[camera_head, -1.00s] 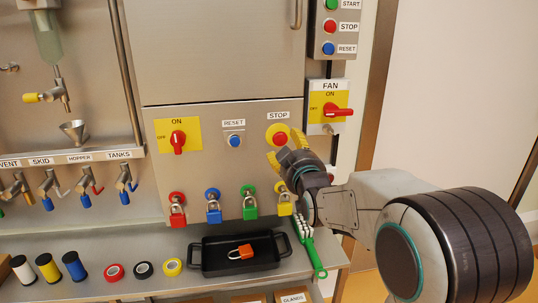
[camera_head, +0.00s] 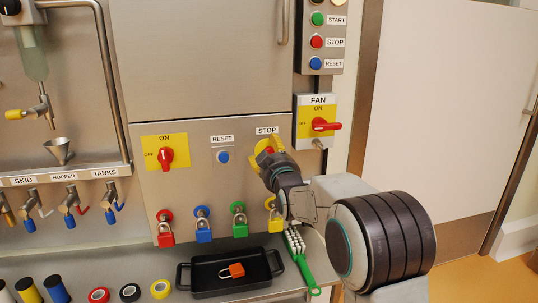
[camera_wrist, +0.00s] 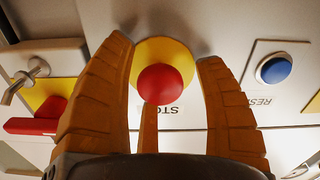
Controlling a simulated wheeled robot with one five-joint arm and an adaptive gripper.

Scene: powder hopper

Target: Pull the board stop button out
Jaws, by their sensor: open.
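The red board stop button (camera_wrist: 160,84) sits on a round yellow plate (camera_wrist: 150,52) under the STOP label, which is upside down in the wrist view. My gripper (camera_wrist: 165,50) is open, with its orange fingers on either side of the button and gaps showing between them and it. In the head view my gripper (camera_head: 268,152) is at the button, and the fingers hide much of it; a bit of the red button (camera_head: 266,150) shows between them.
A blue RESET button (camera_head: 223,157) and a red ON/OFF switch (camera_head: 167,155) are to the left. The red FAN switch (camera_head: 325,124) is up to the right. Several padlocks hang below, above a black tray (camera_head: 205,285) and a green-handled brush (camera_head: 306,265).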

